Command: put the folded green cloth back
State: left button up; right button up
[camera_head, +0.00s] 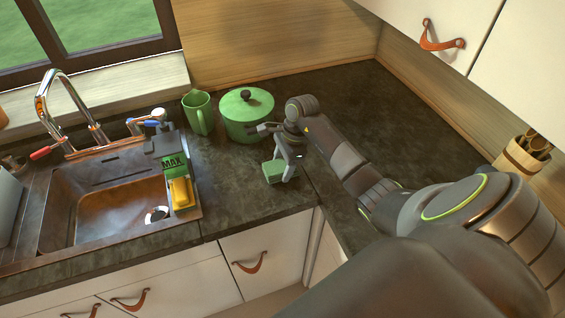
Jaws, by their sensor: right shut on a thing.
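A small folded green cloth (273,172) is at the jaws of my right gripper (287,172), in the middle of the head view. The gripper points down and is shut on the cloth, over the dark counter near its front inner corner. Part of the cloth is hidden by the fingers. I cannot tell whether the cloth touches the counter. My left gripper is not in view.
A green lidded pot (246,115) and a green pitcher (198,112) stand behind and left of my right gripper. A sink (110,215) with a caddy holding a yellow sponge (181,192) is at left. A utensil holder (519,158) stands far right. Counter (235,200) front of the pot is clear.

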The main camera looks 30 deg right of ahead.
jog(key=shift+f, duration=0.3)
jog(key=shift+f+b, duration=0.2)
jog(key=shift+b, duration=0.1)
jog(key=o, duration=0.9)
jog(key=shift+r, duration=0.1)
jog(key=shift+o, duration=0.2)
